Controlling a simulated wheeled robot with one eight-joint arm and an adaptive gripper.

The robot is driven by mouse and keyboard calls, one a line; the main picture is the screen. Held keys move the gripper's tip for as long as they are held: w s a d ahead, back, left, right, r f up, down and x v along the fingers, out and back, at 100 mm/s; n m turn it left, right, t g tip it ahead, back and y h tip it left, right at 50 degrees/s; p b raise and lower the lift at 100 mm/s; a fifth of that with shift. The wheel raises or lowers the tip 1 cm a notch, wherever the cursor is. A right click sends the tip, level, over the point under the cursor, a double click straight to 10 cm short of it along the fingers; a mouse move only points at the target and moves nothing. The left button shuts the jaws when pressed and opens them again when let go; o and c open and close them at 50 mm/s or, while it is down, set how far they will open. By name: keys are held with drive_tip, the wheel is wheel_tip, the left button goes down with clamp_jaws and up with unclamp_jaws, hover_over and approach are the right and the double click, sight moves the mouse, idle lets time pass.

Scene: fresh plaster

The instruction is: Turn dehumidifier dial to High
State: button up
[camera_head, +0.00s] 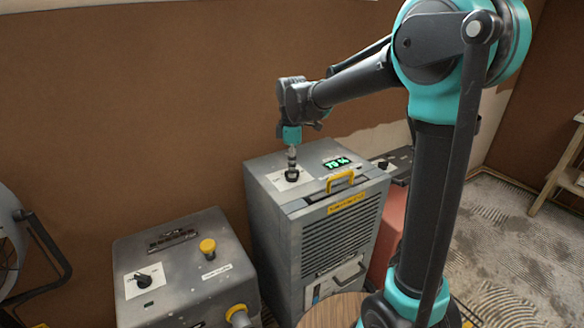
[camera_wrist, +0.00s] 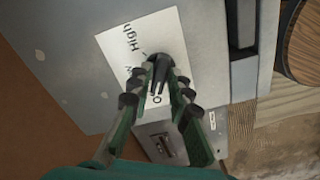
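The grey dehumidifier (camera_head: 262,210) stands against the brown wall, with a lit green display (camera_head: 337,162) on its top. Its black dial (camera_head: 292,176) sits on a white label at the top left. In the wrist view the dial (camera_wrist: 160,72) is between my fingertips, with "High" on the label (camera_wrist: 118,48) to its upper left and partly covered lettering below. My gripper (camera_head: 292,158) points straight down onto the dial. In the wrist view my gripper (camera_wrist: 160,82) has its two fingers closed in on the dial's sides. The dial's exact pointer direction is hard to tell.
A yellow handle (camera_head: 341,181) rises from the dehumidifier's top, right of the dial. A lower grey machine (camera_head: 185,265) with its own black knob (camera_head: 143,281) and yellow button (camera_head: 208,247) stands at left. A round wooden top (camera_head: 333,311) is in front. A reddish object (camera_head: 388,225) stands behind at right.

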clamp_jaws()
drive_tip(key=shift+m, duration=0.3)
drive_tip(key=m, duration=0.4)
drive_tip(key=shift+m, duration=0.3)
drive_tip(key=m, duration=0.3)
drive_tip(key=shift+m, duration=0.3)
drive_tip(key=m, duration=0.3)
drive_tip(key=shift+m, duration=0.3)
drive_tip(key=m, duration=1.1)
drive_tip(key=shift+m, duration=0.4)
